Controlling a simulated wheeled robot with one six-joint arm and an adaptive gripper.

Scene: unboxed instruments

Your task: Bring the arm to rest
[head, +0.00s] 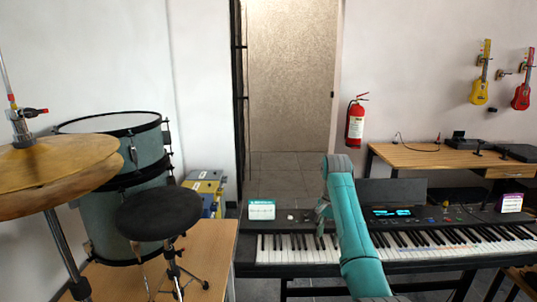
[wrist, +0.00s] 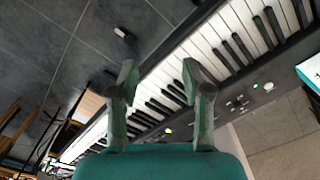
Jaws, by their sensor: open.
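My gripper (head: 322,212) is small in the head view, beside my teal arm and over the left part of the keyboard (head: 440,258). In the wrist view my gripper (wrist: 160,78) has its two fingers spread, with nothing between them but a view of the keys. The keyboard (wrist: 232,38) runs diagonally behind the fingers. Whether the fingertips touch the keys cannot be told. My arm hides part of the keyboard's middle.
A white-and-teal card (head: 262,210) stands at the keyboard's left end. Drums (head: 140,150), a cymbal (head: 60,170) and a black stool (head: 158,213) stand at left. A wooden desk (head: 425,157) is at back right. A fire extinguisher (head: 355,124) hangs on the wall.

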